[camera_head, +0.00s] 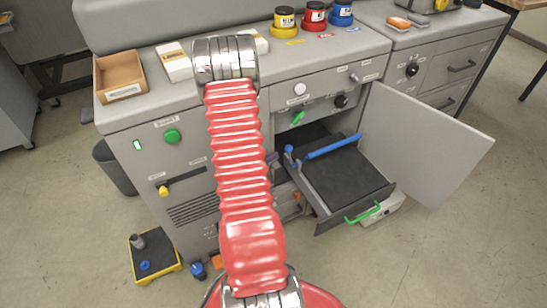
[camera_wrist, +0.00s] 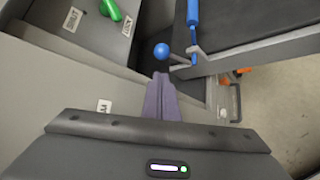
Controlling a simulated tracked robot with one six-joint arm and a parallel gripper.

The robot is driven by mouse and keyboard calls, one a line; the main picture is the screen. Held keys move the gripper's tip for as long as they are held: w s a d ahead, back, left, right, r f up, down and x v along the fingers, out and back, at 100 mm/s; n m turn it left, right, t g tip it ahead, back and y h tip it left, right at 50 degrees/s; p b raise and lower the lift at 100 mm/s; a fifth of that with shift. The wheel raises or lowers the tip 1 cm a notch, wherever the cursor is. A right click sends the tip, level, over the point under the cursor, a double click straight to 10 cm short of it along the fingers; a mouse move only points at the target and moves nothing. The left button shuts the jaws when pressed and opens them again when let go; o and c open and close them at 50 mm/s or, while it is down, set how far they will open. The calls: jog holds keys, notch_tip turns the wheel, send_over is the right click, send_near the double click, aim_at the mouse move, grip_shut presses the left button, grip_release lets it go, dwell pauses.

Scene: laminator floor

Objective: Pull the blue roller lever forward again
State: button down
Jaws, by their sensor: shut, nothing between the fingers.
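The blue roller lever shows as a blue ball knob (camera_head: 289,149) at the left side of the pulled-out drawer, near the left end of the blue roller (camera_head: 333,146). In the wrist view the ball knob (camera_wrist: 161,51) lies just beyond my fingertips, with the blue roller (camera_wrist: 193,12) up and to its right. My gripper (camera_wrist: 160,77) is shut and empty, its purple fingers pointing toward the knob with a small apparent gap. In the head view my gripper (camera_head: 271,158) is mostly hidden behind my red arm, left of the knob.
The dark drawer (camera_head: 345,180) sticks out, with a green handle (camera_head: 362,212) at its front. A grey door (camera_head: 425,145) stands open on its right. A green lever (camera_head: 298,118) is above the opening. Ink pots and boxes stand on top.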

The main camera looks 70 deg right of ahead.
jog(key=x, duration=0.8)
jog(key=shift+a, duration=0.15)
